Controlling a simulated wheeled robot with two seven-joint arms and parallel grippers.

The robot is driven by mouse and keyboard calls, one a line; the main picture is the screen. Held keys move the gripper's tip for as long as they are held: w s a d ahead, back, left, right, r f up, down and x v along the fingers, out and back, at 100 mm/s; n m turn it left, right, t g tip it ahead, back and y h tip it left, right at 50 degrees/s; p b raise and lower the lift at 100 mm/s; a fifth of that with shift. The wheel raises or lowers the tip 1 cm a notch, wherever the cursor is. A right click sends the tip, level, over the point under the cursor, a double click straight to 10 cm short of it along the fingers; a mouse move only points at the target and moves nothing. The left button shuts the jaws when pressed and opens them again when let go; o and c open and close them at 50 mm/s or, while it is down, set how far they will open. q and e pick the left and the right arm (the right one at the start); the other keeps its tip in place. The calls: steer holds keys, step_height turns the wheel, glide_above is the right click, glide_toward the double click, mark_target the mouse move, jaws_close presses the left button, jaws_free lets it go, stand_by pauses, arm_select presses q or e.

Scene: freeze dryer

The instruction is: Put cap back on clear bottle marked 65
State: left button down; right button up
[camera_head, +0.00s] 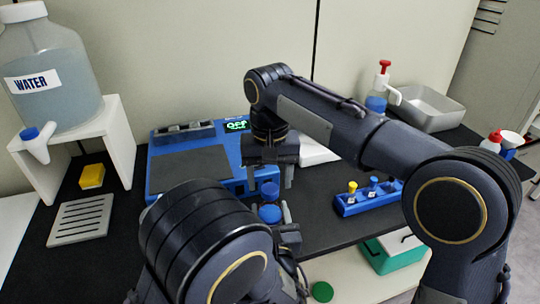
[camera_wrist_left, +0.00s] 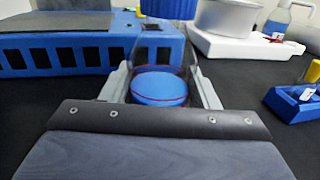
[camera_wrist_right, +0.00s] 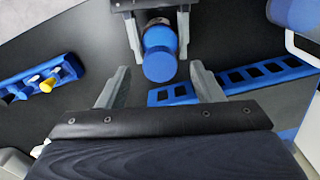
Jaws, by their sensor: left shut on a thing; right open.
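The clear bottle (camera_wrist_left: 163,85) with blue liquid is upright in my left gripper (camera_wrist_left: 165,88), which is shut on it. In the head view the bottle (camera_head: 269,214) is partly hidden by my left arm. A blue cap (camera_wrist_left: 168,8) is directly over the bottle's top in the left wrist view, cut by the frame edge. It also shows in the head view (camera_head: 270,189) and the right wrist view (camera_wrist_right: 160,67). I cannot tell whether it is seated. My right gripper (camera_head: 269,178) is open above, its fingers to either side of the cap. No 65 marking is readable.
A blue device (camera_head: 205,150) with a lit display stands behind the grippers. A blue rack (camera_head: 368,197) with small capped vials is to the right. A water tank (camera_head: 45,65) on a white stand is at left.

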mark_target(271, 223)
step_height(271, 223, up, 10)
stand_by(0.3)
arm_select(q)
steer(key=shift+c, duration=2.2)
jaws_free()
steer(key=s, duration=0.5)
steer(key=s+d, duration=0.1)
steer(key=s, duration=0.1)
steer(key=shift+s, duration=0.4)
arm_select(e)
steer(key=shift+f, duration=0.2)
